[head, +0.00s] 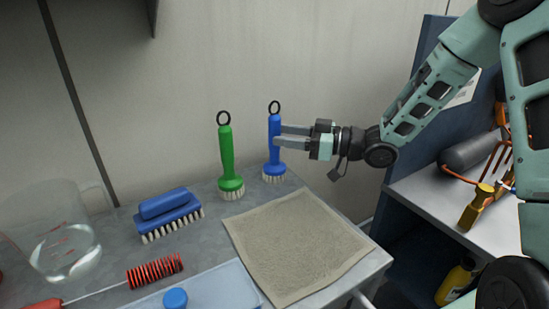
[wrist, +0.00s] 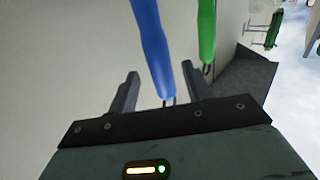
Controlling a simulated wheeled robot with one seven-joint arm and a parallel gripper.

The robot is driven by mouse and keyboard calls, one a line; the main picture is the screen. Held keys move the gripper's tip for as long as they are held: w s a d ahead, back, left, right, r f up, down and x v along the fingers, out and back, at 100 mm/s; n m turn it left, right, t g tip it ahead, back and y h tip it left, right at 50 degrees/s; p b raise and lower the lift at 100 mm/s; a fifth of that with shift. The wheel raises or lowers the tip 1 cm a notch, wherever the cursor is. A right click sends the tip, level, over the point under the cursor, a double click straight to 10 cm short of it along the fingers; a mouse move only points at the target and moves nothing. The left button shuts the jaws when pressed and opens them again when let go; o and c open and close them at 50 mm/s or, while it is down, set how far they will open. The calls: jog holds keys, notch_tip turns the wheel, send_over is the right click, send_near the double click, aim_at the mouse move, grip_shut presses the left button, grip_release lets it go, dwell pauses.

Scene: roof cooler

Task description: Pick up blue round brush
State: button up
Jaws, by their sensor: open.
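The blue round brush (head: 274,150) stands upright on the grey counter at the back, bristles down, with a black ring at its top. My gripper (head: 278,137) comes in from the right, level with the middle of the brush handle. In the wrist view the blue handle (wrist: 153,45) runs between the two open fingers of my gripper (wrist: 158,85). I cannot tell whether either finger touches it. The wrist view does not show the brush head.
A green round brush (head: 228,160) stands just left of the blue one; it also shows in the wrist view (wrist: 207,30). A beige cloth (head: 295,245) lies in front.

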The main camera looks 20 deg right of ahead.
aim_at(275, 134)
jog(key=x, duration=0.3)
jog(key=shift+a, duration=0.25)
grip_shut()
notch_tip(275, 134, up, 10)
jog(key=shift+p, duration=0.7)
